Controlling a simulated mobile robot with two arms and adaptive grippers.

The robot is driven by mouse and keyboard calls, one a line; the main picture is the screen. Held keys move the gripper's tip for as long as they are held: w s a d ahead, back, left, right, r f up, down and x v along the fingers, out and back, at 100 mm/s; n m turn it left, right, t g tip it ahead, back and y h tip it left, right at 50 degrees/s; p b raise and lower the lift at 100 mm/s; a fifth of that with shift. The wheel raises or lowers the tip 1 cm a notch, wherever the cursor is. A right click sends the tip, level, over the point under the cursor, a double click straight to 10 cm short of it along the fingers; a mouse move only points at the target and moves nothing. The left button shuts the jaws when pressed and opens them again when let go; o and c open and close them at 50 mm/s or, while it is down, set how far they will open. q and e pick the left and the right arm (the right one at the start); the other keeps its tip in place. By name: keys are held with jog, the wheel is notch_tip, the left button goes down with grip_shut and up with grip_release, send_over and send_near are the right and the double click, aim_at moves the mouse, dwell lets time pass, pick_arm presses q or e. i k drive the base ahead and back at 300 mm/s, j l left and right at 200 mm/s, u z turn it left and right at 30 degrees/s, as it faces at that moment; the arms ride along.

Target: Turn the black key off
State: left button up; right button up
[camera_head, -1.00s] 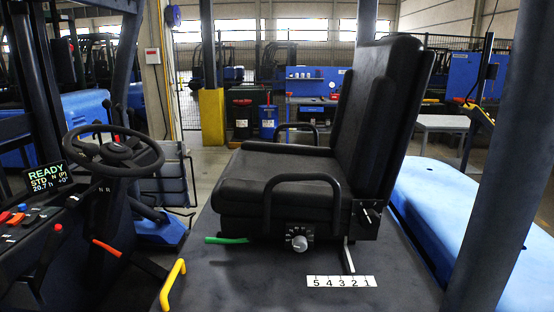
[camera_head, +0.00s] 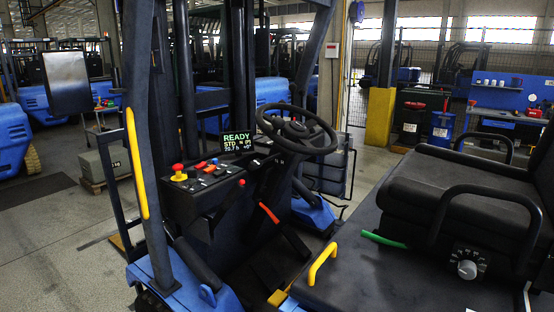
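The black key cannot be made out for certain; small dark parts sit among the controls on the dark console (camera_head: 204,208) of a forklift, left of the steering wheel. The console carries a red mushroom button on a yellow base (camera_head: 179,173) and several small red, orange and blue switches (camera_head: 207,166). A lit display (camera_head: 237,142) behind them reads "READY". The steering wheel (camera_head: 297,131) stands to the right of the display. Neither of my grippers shows in the head view.
A black seat (camera_head: 450,190) with armrests stands at the right. A dark post with a yellow grab handle (camera_head: 137,162) rises left of the console. A red-tipped lever (camera_head: 269,213) and a yellow handle (camera_head: 322,265) stand below the wheel. Open grey floor (camera_head: 50,240) lies at the left.

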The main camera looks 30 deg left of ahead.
aim_at(192, 173)
jog(key=u, duration=1.55)
